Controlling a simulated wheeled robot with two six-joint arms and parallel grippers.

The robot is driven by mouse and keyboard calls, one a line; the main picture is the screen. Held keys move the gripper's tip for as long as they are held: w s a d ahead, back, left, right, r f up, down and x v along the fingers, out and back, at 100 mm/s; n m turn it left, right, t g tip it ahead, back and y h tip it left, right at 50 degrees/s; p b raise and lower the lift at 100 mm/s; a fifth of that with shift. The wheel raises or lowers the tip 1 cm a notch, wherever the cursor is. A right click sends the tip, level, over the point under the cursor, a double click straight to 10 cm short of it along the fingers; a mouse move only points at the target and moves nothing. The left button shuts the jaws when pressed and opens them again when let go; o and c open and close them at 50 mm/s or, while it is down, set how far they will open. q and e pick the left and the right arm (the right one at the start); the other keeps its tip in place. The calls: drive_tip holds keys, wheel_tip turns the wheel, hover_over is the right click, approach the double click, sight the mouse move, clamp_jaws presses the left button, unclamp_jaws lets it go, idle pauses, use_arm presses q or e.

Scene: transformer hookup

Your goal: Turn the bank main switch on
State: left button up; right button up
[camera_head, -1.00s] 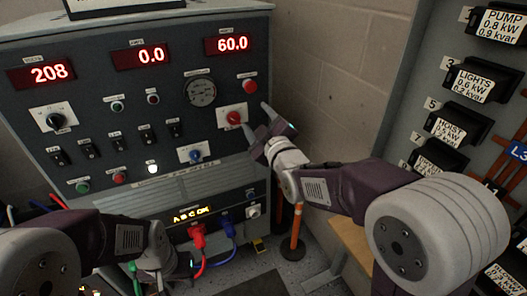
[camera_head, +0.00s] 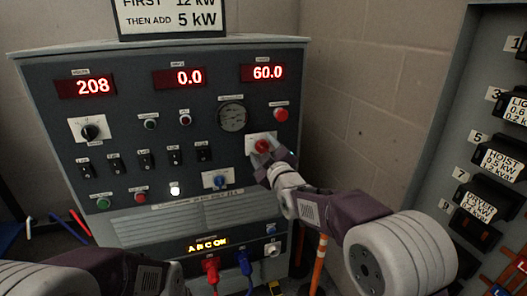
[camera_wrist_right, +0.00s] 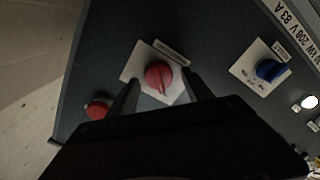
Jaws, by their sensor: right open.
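A red rotary knob (camera_head: 262,146) on a white plate sits at the right of the grey panel; its label is too small to read. In the right wrist view the red knob (camera_wrist_right: 159,77) lies between the fingers, with a dark line across its face. My right gripper (camera_head: 272,158) is open, with its fingers on either side of the knob; I cannot tell whether they touch it. The fingers also show in the right wrist view (camera_wrist_right: 160,88). My left arm shows at the lower left, but its gripper is out of view.
A blue knob (camera_head: 215,179) on a white plate is below left, and a red button (camera_head: 281,114) is above right. Displays read 208, 0.0 and 60.0. A lit white lamp (camera_head: 175,190) is lower left.

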clamp_jaws()
drive_tip(key=shift+m, duration=0.3)
drive_tip(key=m+b, duration=0.1)
drive_tip(key=m, duration=0.2)
drive_tip(key=shift+m, duration=0.4)
drive_tip(key=m+b, duration=0.1)
drive_tip(key=m, duration=0.3)
drive_tip(key=shift+d+m, duration=0.15)
drive_tip(key=shift+m, duration=0.15)
drive_tip(key=m, duration=0.4)
drive_tip(key=shift+w+d+m, duration=0.1)
drive_tip(key=shift+m, duration=0.2)
drive_tip(key=shift+d+m+b, duration=0.1)
drive_tip(key=shift+m+b, duration=0.25)
drive_tip(key=shift+m, duration=1.75)
